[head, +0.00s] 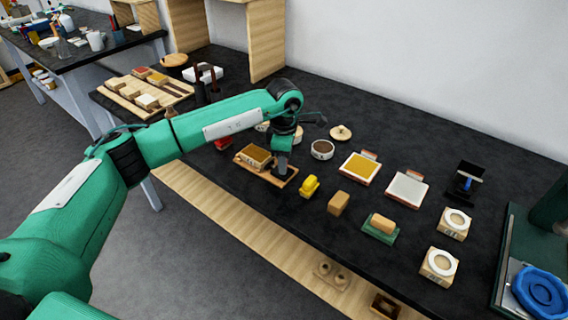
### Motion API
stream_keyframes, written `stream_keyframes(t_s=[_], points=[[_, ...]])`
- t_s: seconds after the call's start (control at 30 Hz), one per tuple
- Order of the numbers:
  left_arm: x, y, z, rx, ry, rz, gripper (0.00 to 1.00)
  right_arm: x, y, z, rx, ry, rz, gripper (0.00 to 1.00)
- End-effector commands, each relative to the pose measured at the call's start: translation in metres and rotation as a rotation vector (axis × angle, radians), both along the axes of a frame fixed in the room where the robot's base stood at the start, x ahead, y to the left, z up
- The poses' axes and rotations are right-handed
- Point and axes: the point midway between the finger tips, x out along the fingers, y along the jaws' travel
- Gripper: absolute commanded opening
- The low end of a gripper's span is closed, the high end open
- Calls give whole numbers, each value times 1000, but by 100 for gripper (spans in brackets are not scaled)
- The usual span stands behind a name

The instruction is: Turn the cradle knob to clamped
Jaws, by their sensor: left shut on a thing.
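The cradle (264,175) is a low brown wooden base near the front edge of the dark bench. A block with a golden-brown top (255,154) sits on its left part. My left gripper (282,170) points down over the cradle's right end and is shut on the cradle knob. The gripper hides the knob, so its turn position cannot be seen. My right gripper is not in view.
A yellow object (309,187), a wooden block (338,203) and a green-based block (381,227) stand to the right. A round dark-filled dish (322,149) is close behind. Dark bench surface (420,130) is clear along the wall.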

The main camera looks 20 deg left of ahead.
Motion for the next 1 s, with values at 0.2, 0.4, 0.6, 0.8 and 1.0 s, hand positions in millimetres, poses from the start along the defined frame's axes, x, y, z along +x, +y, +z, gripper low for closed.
stream_keyframes(t_s=[0.2, 0.4, 0.6, 0.8, 1.0], points=[[1, 0, -1, 0, -3, 206, 15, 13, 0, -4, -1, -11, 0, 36], [1, 0, -1, -2, -2, 396, 15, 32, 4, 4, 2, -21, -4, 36], [1, 0, 0, -1, -3, 586, 15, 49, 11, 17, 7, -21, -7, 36], [1, 0, 1, -1, -3, 766, 15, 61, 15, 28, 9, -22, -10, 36], [1, 0, 1, -2, -3, 915, 15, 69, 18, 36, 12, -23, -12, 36]])
